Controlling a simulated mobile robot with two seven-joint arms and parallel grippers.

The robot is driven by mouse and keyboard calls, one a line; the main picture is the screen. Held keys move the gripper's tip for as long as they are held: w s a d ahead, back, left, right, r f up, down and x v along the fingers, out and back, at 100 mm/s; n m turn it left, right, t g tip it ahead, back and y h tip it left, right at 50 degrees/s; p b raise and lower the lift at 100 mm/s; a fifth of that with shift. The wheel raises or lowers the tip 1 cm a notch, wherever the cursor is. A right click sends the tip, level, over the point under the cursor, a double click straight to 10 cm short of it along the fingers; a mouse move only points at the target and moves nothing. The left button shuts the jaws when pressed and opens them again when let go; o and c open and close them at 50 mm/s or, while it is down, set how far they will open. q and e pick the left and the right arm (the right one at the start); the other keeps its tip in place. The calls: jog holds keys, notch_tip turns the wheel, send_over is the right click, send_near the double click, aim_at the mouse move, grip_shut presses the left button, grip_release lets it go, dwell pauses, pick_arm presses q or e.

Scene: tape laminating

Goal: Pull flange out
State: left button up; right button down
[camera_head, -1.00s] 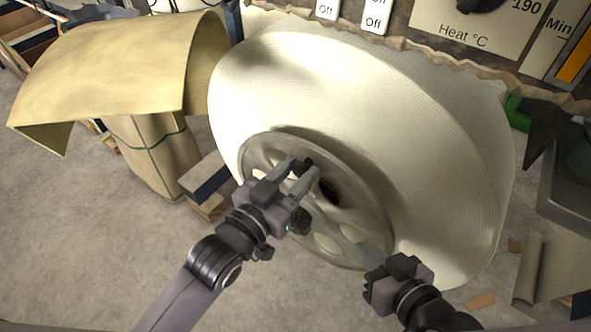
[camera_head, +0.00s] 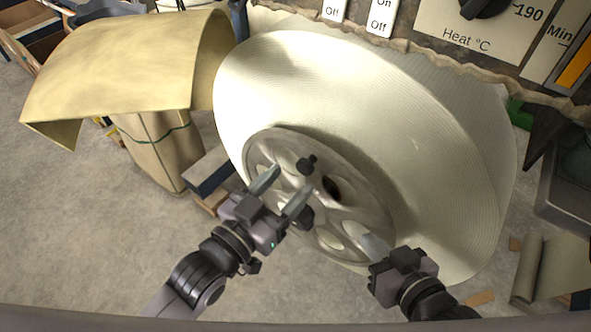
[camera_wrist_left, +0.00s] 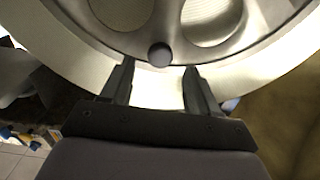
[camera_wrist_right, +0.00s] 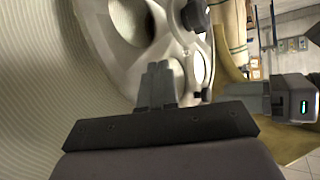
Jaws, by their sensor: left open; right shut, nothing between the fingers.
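The flange (camera_head: 372,212) is a round grey metal disc with several holes, set against the face of the big white roll (camera_head: 400,130). A dark knob (camera_head: 306,164) stands out from its face. My left gripper (camera_head: 287,180) is open and empty in front of the flange. In the left wrist view, the knob (camera_wrist_left: 160,55) shows just beyond and between the open fingertips, not gripped. My right gripper (camera_head: 372,243) is shut and empty by the flange's lower right edge. In the right wrist view, its closed fingers (camera_wrist_right: 158,80) overlap the flange (camera_wrist_right: 115,70); contact cannot be told.
A tan curved sheet (camera_head: 120,75) lies over a wrapped bundle (camera_head: 155,150) at the left. A machine panel with a heat dial (camera_head: 485,5) stands behind the roll. The floor at the lower left is clear.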

pick_arm(q)
jog(key=shift+v, duration=1.65)
pick_arm(e)
jog(key=shift+s+d+f+h, duration=0.3)
jog(key=shift+s+d+f, duration=0.1)
jog(key=shift+d, duration=0.1)
jog(key=shift+r, duration=0.1)
